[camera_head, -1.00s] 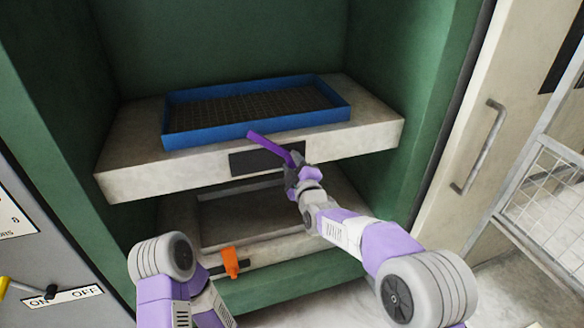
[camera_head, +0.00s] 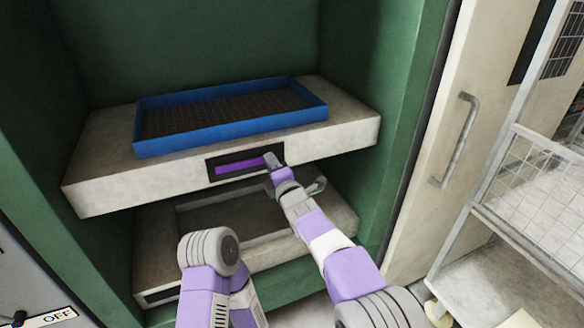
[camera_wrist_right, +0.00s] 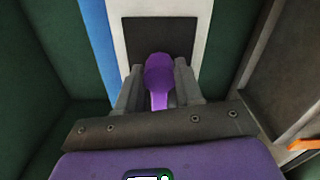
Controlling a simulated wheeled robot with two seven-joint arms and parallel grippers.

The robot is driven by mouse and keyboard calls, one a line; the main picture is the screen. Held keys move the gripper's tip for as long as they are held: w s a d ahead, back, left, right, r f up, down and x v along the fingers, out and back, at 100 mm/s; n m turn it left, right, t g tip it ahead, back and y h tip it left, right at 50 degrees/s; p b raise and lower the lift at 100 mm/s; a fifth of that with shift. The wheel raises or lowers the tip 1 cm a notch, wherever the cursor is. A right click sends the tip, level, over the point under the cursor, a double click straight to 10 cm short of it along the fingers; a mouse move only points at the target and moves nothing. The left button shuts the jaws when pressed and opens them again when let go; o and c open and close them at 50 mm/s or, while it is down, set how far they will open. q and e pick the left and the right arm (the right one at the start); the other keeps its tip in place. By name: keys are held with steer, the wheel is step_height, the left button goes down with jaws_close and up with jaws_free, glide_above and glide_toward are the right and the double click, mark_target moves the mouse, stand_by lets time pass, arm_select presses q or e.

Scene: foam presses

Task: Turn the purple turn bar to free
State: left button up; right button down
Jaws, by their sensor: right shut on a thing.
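The purple turn bar (camera_head: 238,166) lies along the dark plate (camera_head: 214,178) on the front edge of the upper shelf, nearly level with that edge. My right gripper (camera_head: 272,161) is at the bar's right end and shut on it. In the right wrist view, the purple bar (camera_wrist_right: 160,75) sits between the two grey fingers of my right gripper (camera_wrist_right: 160,92), in front of the dark plate (camera_wrist_right: 165,32). My left arm shows low in the head view, but its gripper does not. No free mark can be read on the plate.
A blue tray (camera_head: 230,138) with a dark grid inside rests on the upper pale shelf (camera_head: 110,190). A lower pale shelf (camera_head: 160,235) lies beneath. Green walls (camera_head: 400,90) close in the sides. A door with a handle (camera_head: 458,140) and a wire cage (camera_head: 540,185) stand right.

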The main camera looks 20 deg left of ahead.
stand_by(0.3)
steer(key=c, duration=0.7)
jaws_free()
steer(key=shift+c, duration=0.2)
steer(key=v, duration=0.7)
steer(key=shift+s+d, duration=0.2)
